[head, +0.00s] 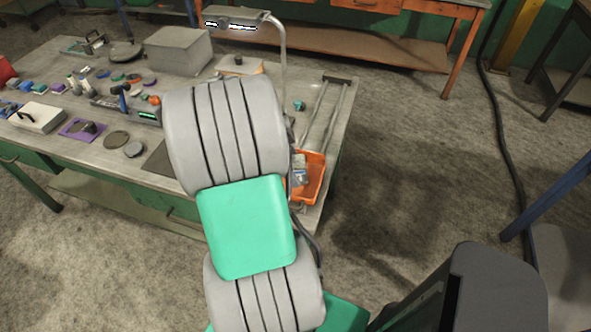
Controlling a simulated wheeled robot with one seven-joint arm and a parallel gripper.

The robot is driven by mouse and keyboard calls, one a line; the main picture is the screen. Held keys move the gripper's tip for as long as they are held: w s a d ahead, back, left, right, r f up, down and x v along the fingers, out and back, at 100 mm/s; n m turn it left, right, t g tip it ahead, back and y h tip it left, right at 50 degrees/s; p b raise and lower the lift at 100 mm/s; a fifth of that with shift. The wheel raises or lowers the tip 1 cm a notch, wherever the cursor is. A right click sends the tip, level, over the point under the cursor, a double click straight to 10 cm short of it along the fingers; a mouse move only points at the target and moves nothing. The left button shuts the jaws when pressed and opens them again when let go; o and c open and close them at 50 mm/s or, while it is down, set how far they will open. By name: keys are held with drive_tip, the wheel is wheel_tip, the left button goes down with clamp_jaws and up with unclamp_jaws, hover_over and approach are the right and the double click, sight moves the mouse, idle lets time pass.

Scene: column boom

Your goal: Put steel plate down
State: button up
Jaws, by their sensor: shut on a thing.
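My grey and teal arm stands across the middle of the head view and covers part of the workbench (190,205). My gripper does not show; the arm hides the area where it could be. I cannot make out a steel plate for certain. A dark grey flat sheet (157,165) shows at the left edge of my arm, partly covered by it. I cannot tell whether this sheet is the steel plate, or whether it rests on the bench or is held.
An orange bin (314,178) with small items stands right of my arm. A grey box (178,50), a lamp (236,18) and round dark discs (116,140) are on the bench. Several small coloured parts crowd its left side. A black cable (497,110) runs down the right. Floor there is mostly clear.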

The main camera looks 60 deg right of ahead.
sight(295, 171)
drive_tip(key=shift+s+d+f, duration=0.2)
drive_tip(key=shift+d+f, duration=0.1)
drive_tip(key=f, duration=0.2)
drive_tip(key=f+p, duration=0.1)
drive_tip(key=shift+s+d+f, duration=0.15)
drive_tip(key=shift+d+f, duration=0.1)
drive_tip(key=shift+f, duration=0.35)
drive_tip(key=o, duration=1.8)
